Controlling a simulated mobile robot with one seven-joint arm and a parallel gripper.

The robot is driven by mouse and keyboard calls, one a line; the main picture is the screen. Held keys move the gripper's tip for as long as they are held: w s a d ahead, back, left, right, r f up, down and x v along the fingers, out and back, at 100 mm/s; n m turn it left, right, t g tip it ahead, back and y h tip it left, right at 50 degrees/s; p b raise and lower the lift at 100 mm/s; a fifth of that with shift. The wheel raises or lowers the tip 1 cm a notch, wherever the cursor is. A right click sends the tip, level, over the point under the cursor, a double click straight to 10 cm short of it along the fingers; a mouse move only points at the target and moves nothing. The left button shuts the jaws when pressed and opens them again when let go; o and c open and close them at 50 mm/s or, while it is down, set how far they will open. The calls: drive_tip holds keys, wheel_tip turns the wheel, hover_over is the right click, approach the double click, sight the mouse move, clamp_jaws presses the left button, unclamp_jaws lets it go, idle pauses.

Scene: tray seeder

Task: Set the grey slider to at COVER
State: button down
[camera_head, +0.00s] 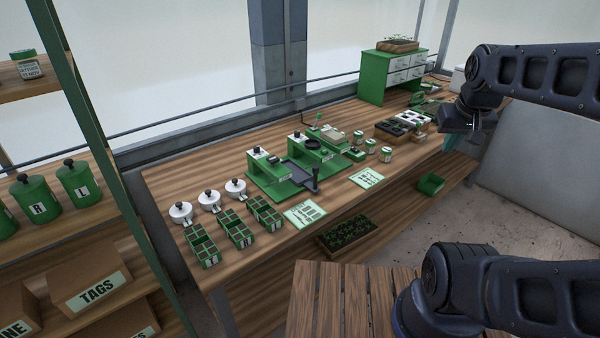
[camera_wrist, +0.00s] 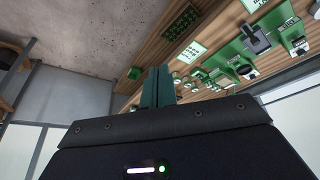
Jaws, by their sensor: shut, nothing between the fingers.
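The green tray seeder (camera_head: 283,190) stands on the wooden bench, with a white-topped dispenser at its left, a dark tray in its middle and a black-handled lever (camera_head: 314,180) at its front right. It also shows in the wrist view (camera_wrist: 286,12), at the upper right. I cannot make out the grey slider or a COVER mark for certain at this size. My gripper (camera_head: 470,140) is at the right of the head view, well apart from the seeder. In the wrist view its teal fingers (camera_wrist: 158,86) are together and hold nothing.
White lidded pots (camera_head: 209,200) and green seed trays (camera_head: 239,233) stand left of the seeder. Small jars (camera_head: 371,146) and a green drawer cabinet (camera_head: 391,76) are toward the right and back. A seedling tray (camera_head: 347,233) sits below the bench's front edge.

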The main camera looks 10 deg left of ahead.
drive_tip(key=w+n, duration=0.1)
drive_tip(key=n+t+h, duration=1)
drive_tip(key=n, duration=1.8)
approach(314, 170)
drive_tip(key=v, duration=0.7)
drive_tip(key=shift+a+f, duration=0.15)
drive_tip(key=shift+a, duration=0.15)
drive_tip(key=shift+w, duration=0.1)
drive_tip(key=x, duration=1.4)
drive_tip(key=shift+d, duration=0.15)
